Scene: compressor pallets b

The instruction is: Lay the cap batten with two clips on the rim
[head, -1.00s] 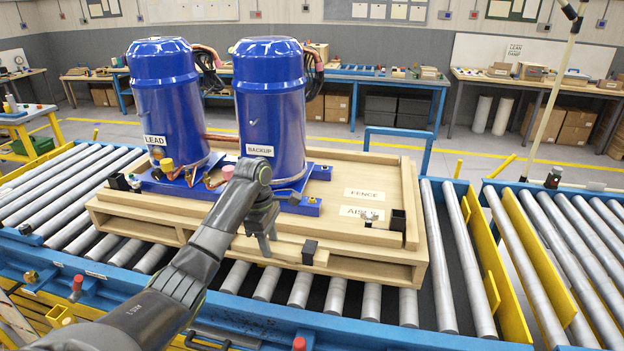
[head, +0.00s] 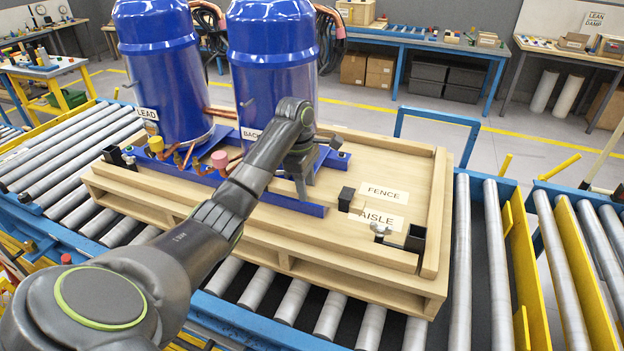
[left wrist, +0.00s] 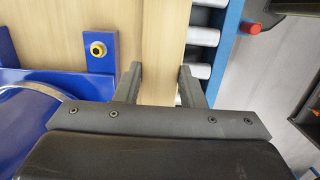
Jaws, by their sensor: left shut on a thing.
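My left gripper (head: 300,185) is shut on the cap batten, a light wooden strip. In the left wrist view the batten (left wrist: 160,92) passes between the two fingers (left wrist: 160,85). In the head view one black clip (head: 346,198) shows near its right end, beside the AISLE label. My arm hides the other end and any second clip. The pallet's wooden rim (head: 437,210) shows along the right side. A black bracket (head: 415,238) and a wing nut (head: 380,231) are at the front right corner. Whether the batten touches anything below is unclear. My right gripper is not in view.
Two blue compressors, LEAD (head: 160,75) and BACKUP (head: 272,75), stand close behind my gripper on a blue base. Another black bracket (head: 113,155) is at the pallet's left end. The roller conveyor (head: 460,270) surrounds the pallet.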

